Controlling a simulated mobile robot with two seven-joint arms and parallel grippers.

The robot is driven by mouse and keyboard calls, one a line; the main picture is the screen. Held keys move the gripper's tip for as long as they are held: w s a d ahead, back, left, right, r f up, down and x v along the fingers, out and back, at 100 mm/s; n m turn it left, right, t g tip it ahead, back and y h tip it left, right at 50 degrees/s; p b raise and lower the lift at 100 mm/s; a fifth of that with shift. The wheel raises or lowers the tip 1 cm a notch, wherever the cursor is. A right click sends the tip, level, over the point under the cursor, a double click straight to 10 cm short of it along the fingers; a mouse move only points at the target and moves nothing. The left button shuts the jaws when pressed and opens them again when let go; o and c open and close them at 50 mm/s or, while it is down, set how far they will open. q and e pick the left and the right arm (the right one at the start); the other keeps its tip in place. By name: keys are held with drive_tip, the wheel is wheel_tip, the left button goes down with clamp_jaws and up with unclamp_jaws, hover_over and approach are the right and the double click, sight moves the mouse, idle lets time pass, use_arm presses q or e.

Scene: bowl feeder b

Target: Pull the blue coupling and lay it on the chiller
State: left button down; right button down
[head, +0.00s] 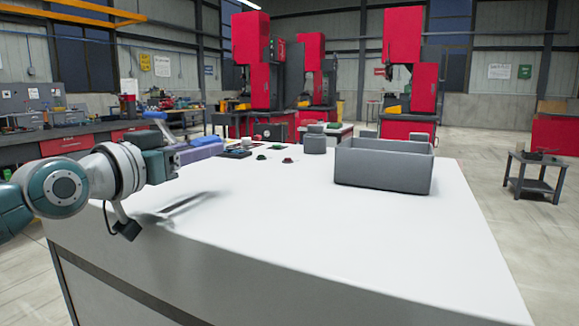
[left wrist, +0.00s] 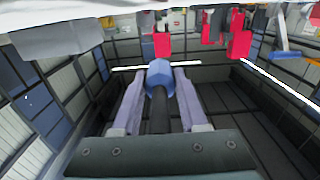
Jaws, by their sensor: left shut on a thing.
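My left gripper (head: 218,145) reaches in from the left over the far left part of the white table. In the left wrist view its two pale purple fingers (left wrist: 160,85) are shut on the blue coupling (left wrist: 160,75), a rounded blue head with a dark stem running back toward the palm. In the head view, blue (head: 206,139) shows at the fingers. The gripper appears to be above the tabletop, with a shadow below it. I cannot tell which thing is the chiller. My right gripper is not in view.
The white table (head: 330,240) is bare at the front and right. A grey open box (head: 383,173) stands at its back right, with a small grey container (head: 315,145) beside it. Several small dark parts lie near the back edge. A low side table (head: 533,178) stands apart at right.

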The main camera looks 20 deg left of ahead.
sight(153, 219)
use_arm(q)
drive_tip(key=shift+f+b, duration=2.25)
drive_tip(key=shift+f, duration=0.2)
drive_tip(key=shift+r, duration=0.1)
drive_tip(key=shift+c, duration=1.8)
unclamp_jaws()
drive_tip(key=s+p, duration=0.1)
drive_tip(key=s, duration=0.1)
drive_tip(key=s+p, duration=0.1)
drive_tip(key=s, duration=0.5)
drive_tip(key=shift+s+a+p, duration=0.1)
drive_tip(key=shift+a+p, duration=0.25)
drive_tip(key=shift+p, duration=0.05)
drive_tip(key=shift+s, duration=0.85)
